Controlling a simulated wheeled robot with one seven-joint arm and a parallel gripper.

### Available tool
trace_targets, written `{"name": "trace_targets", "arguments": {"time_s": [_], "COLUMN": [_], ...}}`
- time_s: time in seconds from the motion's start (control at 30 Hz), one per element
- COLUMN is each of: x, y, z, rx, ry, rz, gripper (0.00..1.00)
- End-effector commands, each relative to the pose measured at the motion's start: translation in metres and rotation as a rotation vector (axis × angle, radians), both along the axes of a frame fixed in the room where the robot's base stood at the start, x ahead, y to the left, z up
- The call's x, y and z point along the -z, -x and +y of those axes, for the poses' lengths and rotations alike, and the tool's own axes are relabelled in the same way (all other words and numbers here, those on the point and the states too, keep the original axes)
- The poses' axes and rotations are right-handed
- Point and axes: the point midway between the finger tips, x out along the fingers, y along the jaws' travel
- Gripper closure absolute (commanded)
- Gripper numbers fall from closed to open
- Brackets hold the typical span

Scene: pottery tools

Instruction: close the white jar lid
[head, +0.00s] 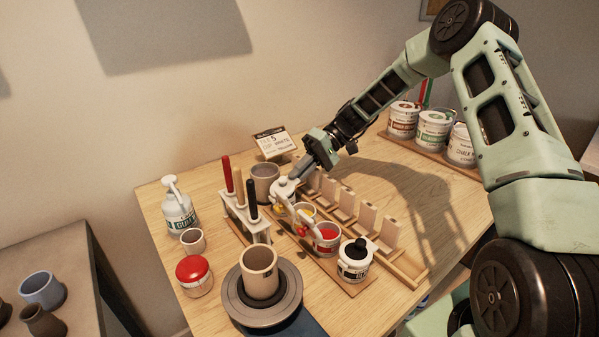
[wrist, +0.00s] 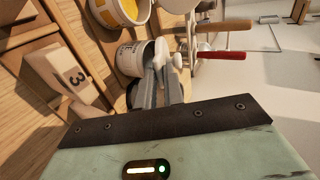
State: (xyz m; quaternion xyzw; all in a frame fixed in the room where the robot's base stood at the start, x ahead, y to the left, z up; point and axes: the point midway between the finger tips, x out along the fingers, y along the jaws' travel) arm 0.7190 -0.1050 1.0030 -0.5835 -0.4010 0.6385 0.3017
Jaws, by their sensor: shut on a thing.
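The white jar (wrist: 128,62) stands in the row of small jars, nearest the back, and its printed side shows in the wrist view. A white lid (head: 284,187) with a rounded knob is at the jar's top in the head view, and its pale knob also shows in the wrist view (wrist: 159,50). My gripper (head: 292,179) comes down from the upper right and is shut on the white lid; its grey fingers also show in the wrist view (wrist: 161,76). The fingers hide part of the lid and jar rim. I cannot tell whether the lid sits flush.
An open yellow jar (head: 305,211), a red jar (head: 327,236) and a black-lidded jar (head: 355,262) stand in line toward the front. Numbered wooden tiles (head: 367,218) stand right of them. A tool rack (head: 246,218) and grey cup (head: 264,181) are close on the left.

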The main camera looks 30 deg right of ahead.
Motion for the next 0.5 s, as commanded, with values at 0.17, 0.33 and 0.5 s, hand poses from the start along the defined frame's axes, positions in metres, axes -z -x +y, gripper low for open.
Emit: {"name": "trace_targets", "arguments": {"time_s": [0.17,0.33,0.5], "x": [0.0033,0.0031,0.0019], "y": [0.0012,0.0012,0.0009], "z": [-0.0001,0.0002,0.0003], "rx": [-0.001,-0.001,-0.002], "ry": [0.004,0.004,0.002], "rz": [0.004,0.004,0.003], "gripper": [1.0,0.83,0.83]}}
